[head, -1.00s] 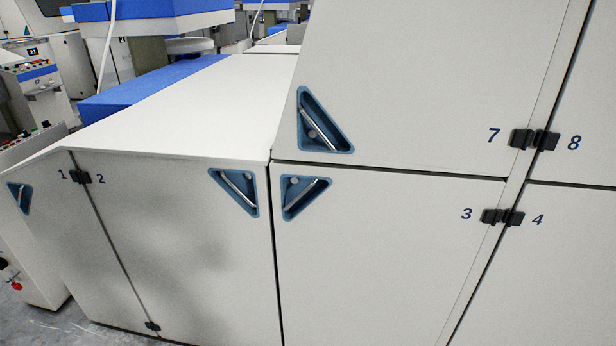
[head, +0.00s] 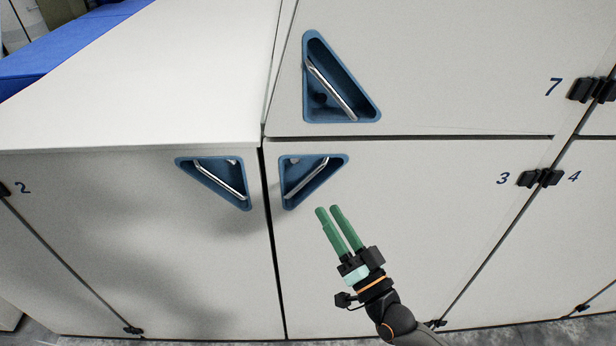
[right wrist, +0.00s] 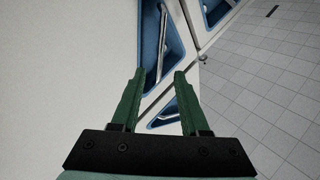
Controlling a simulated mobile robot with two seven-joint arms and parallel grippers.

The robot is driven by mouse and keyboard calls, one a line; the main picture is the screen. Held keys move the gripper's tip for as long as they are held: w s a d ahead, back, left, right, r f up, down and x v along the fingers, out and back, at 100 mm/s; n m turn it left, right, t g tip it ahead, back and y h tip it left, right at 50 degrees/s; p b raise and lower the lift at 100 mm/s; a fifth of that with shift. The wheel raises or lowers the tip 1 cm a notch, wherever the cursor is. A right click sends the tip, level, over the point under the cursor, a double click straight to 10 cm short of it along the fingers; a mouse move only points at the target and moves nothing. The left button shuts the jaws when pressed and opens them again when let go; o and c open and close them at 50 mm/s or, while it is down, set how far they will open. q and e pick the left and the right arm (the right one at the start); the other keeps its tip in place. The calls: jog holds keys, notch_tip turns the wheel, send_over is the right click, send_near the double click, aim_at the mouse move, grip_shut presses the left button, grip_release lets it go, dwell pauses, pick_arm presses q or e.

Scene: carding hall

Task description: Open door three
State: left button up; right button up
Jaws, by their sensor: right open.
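Door three (head: 420,235) is the pale panel left of the printed 3, and it looks closed. Its handle is a silver bar (head: 308,180) slanting across a blue triangular recess (head: 291,165) in the door's upper left corner. My right gripper (head: 328,209) has green fingers. It is open and empty, just below and right of that recess, pointing up and left towards it. My left gripper is not in view.
Door two's handle recess (head: 240,165) lies just left, across a dark seam. A larger recess (head: 312,45) sits on the door above, marked 7. Black hinges (head: 528,179) stand at door three's right edge. Grey floor (head: 400,340) shows along the bottom.

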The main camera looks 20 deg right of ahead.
aim_at(308, 179)
jog(key=p+x, duration=0.1)
jog(key=x, duration=0.8)
jog(key=shift+w+a+r, duration=0.1)
jog(key=shift+w, duration=0.25)
jog(key=shift+c, duration=0.4)
grip_shut()
dwell(0.5)
